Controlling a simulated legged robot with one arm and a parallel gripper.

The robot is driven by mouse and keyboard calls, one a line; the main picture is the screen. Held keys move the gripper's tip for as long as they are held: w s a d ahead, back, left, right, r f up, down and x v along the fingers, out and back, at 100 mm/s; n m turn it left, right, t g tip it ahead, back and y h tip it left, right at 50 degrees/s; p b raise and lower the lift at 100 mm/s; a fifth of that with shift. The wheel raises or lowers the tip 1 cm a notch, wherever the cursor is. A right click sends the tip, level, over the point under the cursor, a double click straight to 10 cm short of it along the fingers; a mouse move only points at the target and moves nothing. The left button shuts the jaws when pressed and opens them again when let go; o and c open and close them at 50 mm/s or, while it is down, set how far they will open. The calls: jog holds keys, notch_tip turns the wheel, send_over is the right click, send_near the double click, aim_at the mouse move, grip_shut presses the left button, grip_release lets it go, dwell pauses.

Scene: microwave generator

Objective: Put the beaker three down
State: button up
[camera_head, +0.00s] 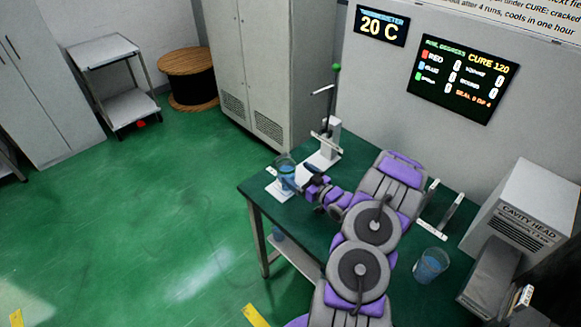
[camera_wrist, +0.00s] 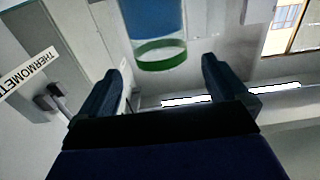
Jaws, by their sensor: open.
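A clear beaker with blue liquid (camera_head: 285,166) stands on a small white pad (camera_head: 277,190) near the table's left corner. My gripper (camera_head: 296,182) is beside it, at its right. In the wrist view the beaker (camera_wrist: 153,28) shows beyond the gap between my fingers (camera_wrist: 161,66), with a green band at one end. The fingers are apart; I cannot tell if one touches the glass. A second beaker with blue liquid (camera_head: 431,264) stands on the right of the table. No number is readable on either, so I cannot tell which is three.
The green table (camera_head: 318,222) carries a white stand with a green-topped lever (camera_head: 331,130) behind the beaker, a white bracket (camera_head: 437,215), and the cavity head box (camera_head: 520,225) at right. Floor left of the table is clear.

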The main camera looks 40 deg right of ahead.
jog(key=w+a+r+n+g+h, duration=0.1)
jog(key=w+a+r+g+h, duration=0.1)
jog(key=w+a+r+g, duration=0.35)
jog(key=s+a+r+g+h, duration=0.2)
jog(key=s+a+r+g, duration=0.4)
jog(key=s+a+r, duration=0.25)
jog(key=s+a+r+g+y, duration=0.1)
jog(key=s+a+r+g, duration=0.1)
jog(key=s+a, duration=0.5)
jog(key=s+a+r+m+g+y, duration=0.1)
jog(key=s+a+r+g, duration=0.2)
jog(key=s+a, duration=0.5)
jog(key=s+a+r+g, duration=0.3)
jog(key=s+a, duration=0.4)
jog(key=s, duration=1.1)
jog(key=shift+a+r+m+y, duration=0.3)
jog(key=shift+a+m+y, duration=0.1)
jog(key=shift+w+f, duration=0.1)
